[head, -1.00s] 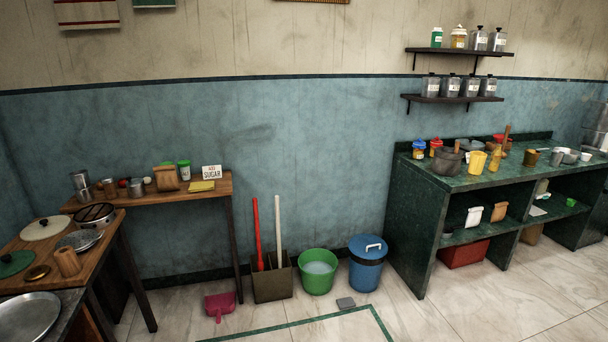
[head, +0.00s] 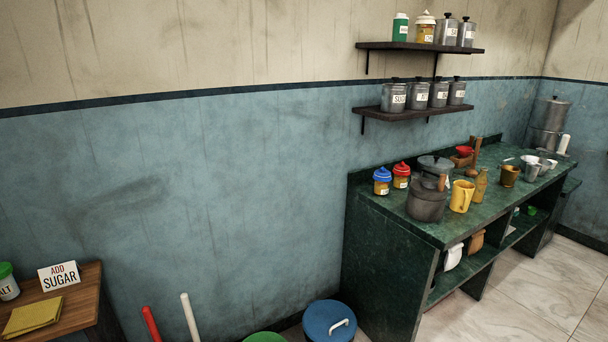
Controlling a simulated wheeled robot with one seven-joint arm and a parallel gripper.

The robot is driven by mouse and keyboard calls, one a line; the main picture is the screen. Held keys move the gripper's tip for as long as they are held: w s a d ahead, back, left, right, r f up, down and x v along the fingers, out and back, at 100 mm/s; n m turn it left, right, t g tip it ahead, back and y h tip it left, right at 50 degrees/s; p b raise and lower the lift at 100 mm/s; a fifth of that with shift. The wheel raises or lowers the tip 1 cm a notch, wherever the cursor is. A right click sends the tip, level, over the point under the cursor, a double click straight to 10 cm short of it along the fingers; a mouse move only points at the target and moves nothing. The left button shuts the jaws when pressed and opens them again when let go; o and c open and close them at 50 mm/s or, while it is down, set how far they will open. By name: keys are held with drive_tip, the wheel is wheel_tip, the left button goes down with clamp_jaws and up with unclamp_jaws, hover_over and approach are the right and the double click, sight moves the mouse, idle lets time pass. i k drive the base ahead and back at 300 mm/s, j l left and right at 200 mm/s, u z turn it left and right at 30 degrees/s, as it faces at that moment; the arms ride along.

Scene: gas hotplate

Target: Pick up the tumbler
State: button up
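Several cup-like vessels stand on the green counter (head: 368,203) at the right, and I cannot tell which, if any, is the tumbler. A brass-coloured cup (head: 509,176) stands near the counter's middle. A steel cup (head: 532,171) is to its right, near other small metal vessels. A yellow jug (head: 461,196) and a brown bottle (head: 480,185) stand to the left of the brass cup. My gripper is not in view.
A grey pot (head: 426,205), a blue-lidded jar (head: 382,182) and a red-lidded jar (head: 401,176) stand at the counter's left end. Wall shelves (head: 430,113) hold canisters. A blue bin (head: 329,321) stands left of the counter. Tiled floor (head: 540,290) is clear in front.

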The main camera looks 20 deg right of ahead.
sight(532, 170)
drive_tip(key=i+l+z, duration=0.2)
drive_tip(key=i+z, duration=0.2)
drive_tip(key=i+l+z, duration=0.1)
drive_tip(key=i+z, duration=0.3)
drive_tip(key=i+j+z, duration=0.1)
drive_tip(key=i+z, duration=0.3)
drive_tip(key=i+j+z, duration=0.2)
drive_tip(key=i+z, duration=0.2)
drive_tip(key=i+l, duration=0.25)
drive_tip(key=i, duration=0.3)
drive_tip(key=i+l+u, duration=0.1)
drive_tip(key=i, duration=0.4)
drive_tip(key=i+l+u, duration=0.1)
drive_tip(key=i+l, duration=0.25)
drive_tip(key=i, duration=0.15)
drive_tip(key=i+l+u, duration=0.15)
drive_tip(key=i+l, duration=0.25)
